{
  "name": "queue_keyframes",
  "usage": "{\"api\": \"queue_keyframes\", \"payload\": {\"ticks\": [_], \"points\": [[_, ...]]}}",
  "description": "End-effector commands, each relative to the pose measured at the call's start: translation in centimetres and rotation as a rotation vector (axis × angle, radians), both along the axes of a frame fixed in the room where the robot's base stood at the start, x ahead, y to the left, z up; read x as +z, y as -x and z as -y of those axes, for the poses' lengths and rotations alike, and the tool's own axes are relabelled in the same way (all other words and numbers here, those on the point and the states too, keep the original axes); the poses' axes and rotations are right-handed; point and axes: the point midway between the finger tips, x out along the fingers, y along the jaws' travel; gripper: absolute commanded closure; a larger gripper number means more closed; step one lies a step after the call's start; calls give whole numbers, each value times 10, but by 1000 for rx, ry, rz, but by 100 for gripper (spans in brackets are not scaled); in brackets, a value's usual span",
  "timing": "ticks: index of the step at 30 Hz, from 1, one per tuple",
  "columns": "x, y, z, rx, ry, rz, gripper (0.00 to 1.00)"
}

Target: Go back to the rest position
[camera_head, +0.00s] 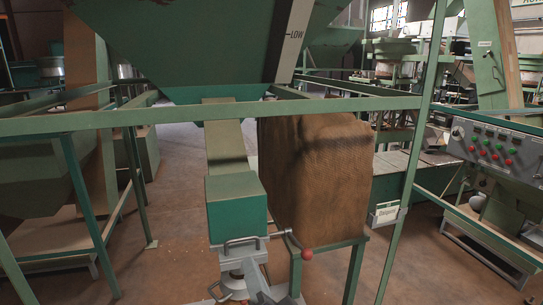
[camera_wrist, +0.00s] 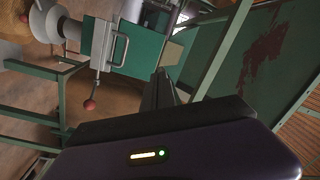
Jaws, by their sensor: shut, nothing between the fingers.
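My gripper (camera_wrist: 161,82) shows in the wrist view as a dark, narrow pair of fingers held together, with nothing between them. Beyond the fingers is the green outlet box (camera_wrist: 135,48) of the hopper, with a metal handle (camera_wrist: 118,50) and a lever ending in a red knob (camera_wrist: 90,104). The fingers appear apart from handle and lever. In the head view the outlet box (camera_head: 237,205) hangs below the big green hopper (camera_head: 180,45), and the red knob (camera_head: 307,254) sticks out to its right. My gripper cannot be made out clearly there.
A green frame bar (camera_head: 200,115) crosses in front of the hopper. A large brown sack-like block (camera_head: 315,170) stands right of the outlet box. A control panel (camera_head: 497,146) with coloured buttons is at the right. Brown floor (camera_head: 165,265) is open at the left.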

Motion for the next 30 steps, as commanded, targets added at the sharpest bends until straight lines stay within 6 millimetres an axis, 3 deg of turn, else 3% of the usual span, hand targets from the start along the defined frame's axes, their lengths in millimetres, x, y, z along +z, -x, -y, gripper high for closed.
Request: {"api": "queue_keyframes", "payload": {"ticks": [8, 15, 23, 30], "points": [[-42, 67, 58, -58, 358, 195, 100], [-78, 140, 116, -139, 636, 267, 100], [-103, 223, 170, -209, 875, 243, 100], [-120, 300, 209, -234, 1010, 123, 100]]}}
